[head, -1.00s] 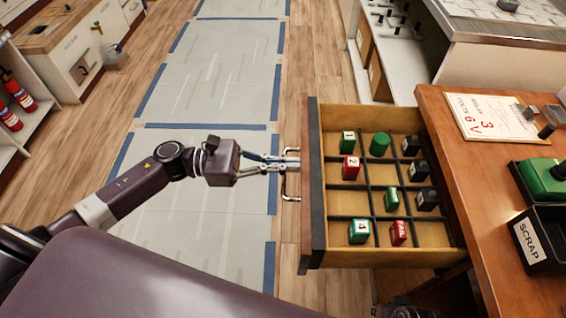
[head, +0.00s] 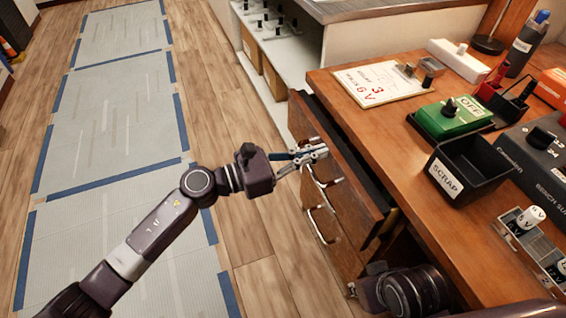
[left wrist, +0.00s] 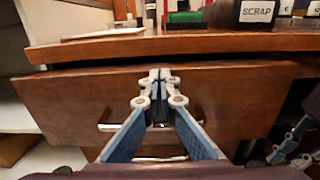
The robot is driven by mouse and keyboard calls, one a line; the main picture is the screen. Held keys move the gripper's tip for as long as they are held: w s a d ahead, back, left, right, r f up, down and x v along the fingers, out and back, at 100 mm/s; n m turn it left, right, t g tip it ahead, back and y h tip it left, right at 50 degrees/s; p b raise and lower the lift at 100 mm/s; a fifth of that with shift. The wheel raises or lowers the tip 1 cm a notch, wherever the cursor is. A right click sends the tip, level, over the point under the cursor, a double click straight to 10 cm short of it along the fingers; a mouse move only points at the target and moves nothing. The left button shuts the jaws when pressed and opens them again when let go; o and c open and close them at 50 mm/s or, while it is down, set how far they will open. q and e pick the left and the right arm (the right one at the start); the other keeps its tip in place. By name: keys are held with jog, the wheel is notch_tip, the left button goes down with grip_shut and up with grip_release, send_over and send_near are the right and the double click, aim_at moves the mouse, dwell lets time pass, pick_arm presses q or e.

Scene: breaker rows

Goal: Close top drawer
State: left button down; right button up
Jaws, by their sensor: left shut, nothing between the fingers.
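The top drawer (head: 357,188) has a brown wooden front and stands out a little from under the bench top, with a narrow dark gap behind its front edge. Its inside is not visible. Its metal handle (head: 326,178) is on the front, and the drawer front also fills the left wrist view (left wrist: 60,100). My left gripper (head: 318,152) is shut and empty, its fingertips at the drawer front near the upper edge, above the handle. In the left wrist view, part of my right gripper (left wrist: 290,140) shows at the right edge; its jaws are unclear.
A second handle (head: 322,222) shows on a lower drawer. The bench top (head: 385,135) holds a paper card (head: 380,82), a green switch box (head: 450,118) and a black scrap bin (head: 470,168).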

aim_at(334, 147)
pick_arm(q)
jog(key=x, duration=0.6)
jog(key=shift+f+b, duration=0.1)
jog(key=shift+b, duration=0.3)
jog(key=shift+d, duration=0.15)
pick_arm(e)
jog(key=shift+s+a, duration=0.1)
jog(key=shift+s, duration=0.05)
pick_arm(q)
jog(key=shift+r, duration=0.2)
jog(key=shift+w, duration=0.1)
